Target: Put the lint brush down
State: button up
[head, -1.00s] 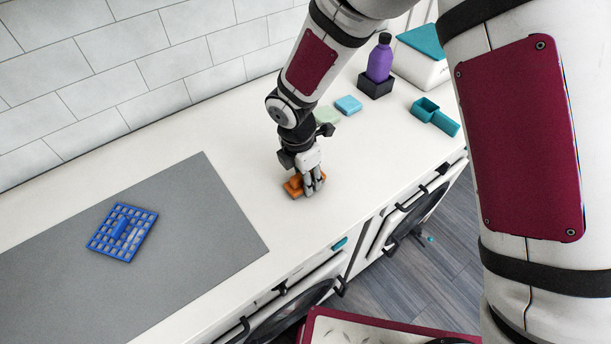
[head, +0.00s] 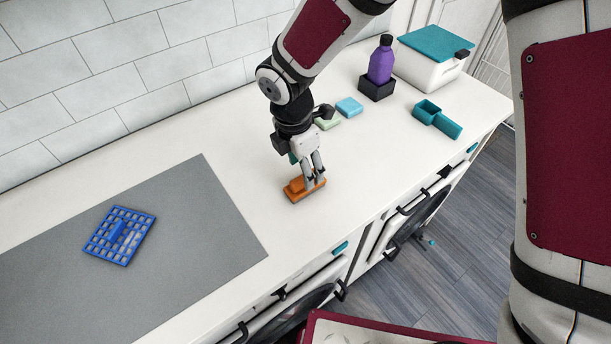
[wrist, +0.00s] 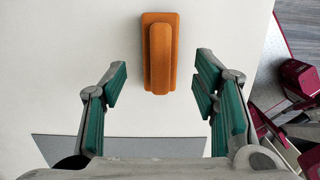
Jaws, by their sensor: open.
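The lint brush is an orange block with a raised orange handle (head: 301,190). It rests flat on the white counter, right of the grey mat, and it also shows in the wrist view (wrist: 160,55). My gripper (head: 316,181) is just above and beside it in the head view. In the wrist view my gripper (wrist: 161,92) has its green-padded fingers spread wide, with nothing between the pads. The brush lies ahead of the fingertips there, apart from both fingers. In the head view the fingers cover part of the brush.
The grey mat (head: 190,250) holds a blue grid (head: 119,236). Light blue (head: 349,107) and green blocks (head: 327,122) lie behind my gripper. A purple bottle (head: 381,62), a white box with teal lid (head: 430,65) and a teal scoop (head: 437,119) stand farther right. The counter around the brush is clear.

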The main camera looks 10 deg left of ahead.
aim_at(301, 178)
jog(key=shift+s+a+r, duration=0.15)
jog(key=shift+r, duration=1.45)
jog(key=shift+s+a+r, duration=0.15)
jog(key=shift+r, duration=1.4)
jog(key=s+d+r+m+t, duration=0.2)
jog(key=d+r+m, duration=1.1)
jog(key=d, duration=0.5)
jog(key=s+d+r+m+t+y, duration=0.1)
jog(key=s+d+r+m, duration=0.5)
jog(key=s+d+m, duration=0.6)
jog(key=shift+r+m+t, duration=0.15)
jog(key=shift+m+t, duration=0.55)
jog(key=shift+m, duration=0.6)
